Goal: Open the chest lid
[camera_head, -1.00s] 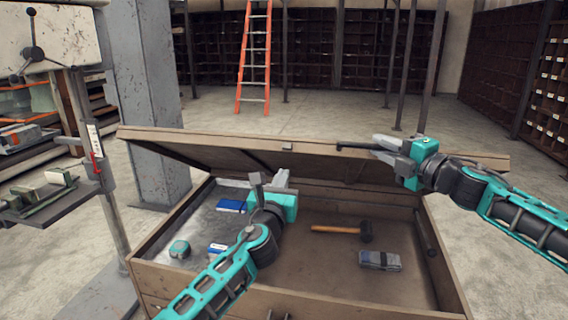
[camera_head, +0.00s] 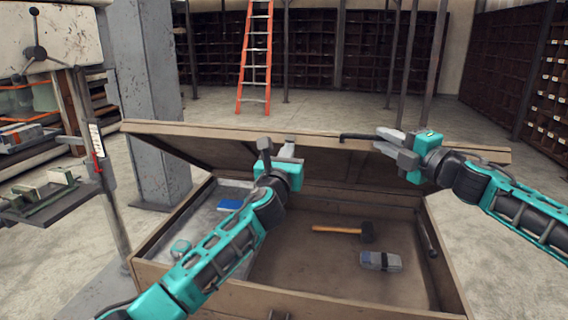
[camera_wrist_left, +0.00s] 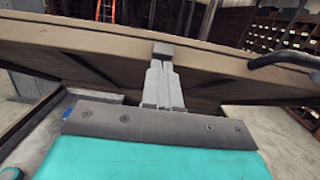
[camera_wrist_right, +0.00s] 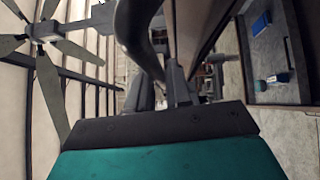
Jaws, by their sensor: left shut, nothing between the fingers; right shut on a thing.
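The wooden chest (camera_head: 146,255) stands open in front of me, its lid (camera_head: 215,131) tilted up partway. My right gripper (camera_head: 384,140) is shut on the dark handle (camera_head: 352,136) at the lid's front edge; the handle also shows in the right wrist view (camera_wrist_right: 138,35). My left gripper (camera_head: 289,147) is shut and empty, just under the lid's front edge near its middle. In the left wrist view its fingertips (camera_wrist_left: 161,68) are close below a small metal catch (camera_wrist_left: 163,48) on that edge. Whether they touch the lid I cannot tell.
Inside the chest lie a hammer (camera_head: 338,230), a grey-blue box (camera_head: 380,261), a blue box (camera_head: 230,204) and a teal tape measure (camera_head: 180,248), partly behind my left arm. A grey pillar (camera_head: 150,110) and a drill press (camera_head: 50,45) stand at the left. Open floor lies behind.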

